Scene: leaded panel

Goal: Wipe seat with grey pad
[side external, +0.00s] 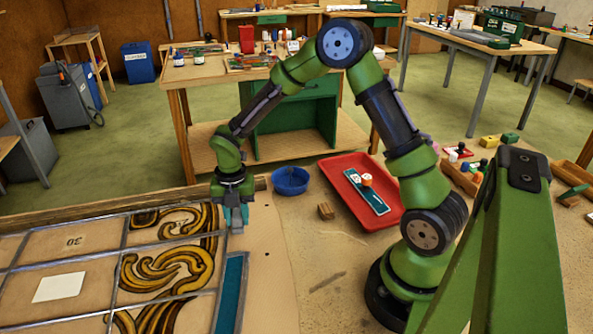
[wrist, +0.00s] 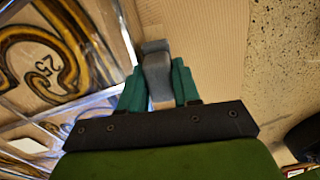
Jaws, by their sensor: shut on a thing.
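My gripper (wrist: 158,88) has teal fingers shut on a grey pad (wrist: 157,70), which sticks out past the fingertips in the wrist view. In the side view my gripper (side external: 236,216) points down at the upper right corner of the leaded panel (side external: 122,240), beside a swirl-painted pane (side external: 160,270). A teal strip (side external: 230,292) lies along the panel's right edge, just below the gripper in the picture. Which part is the seat is not clear. Whether the pad touches the surface cannot be told.
A blue bowl (side external: 290,182), a small wooden block (side external: 326,211) and a red tray (side external: 341,170) stand right of the gripper. The tray holds a teal piece (side external: 378,205) and small items. A white card (side external: 58,287) lies on the panel. Bare board (side external: 268,285) lies right of the strip.

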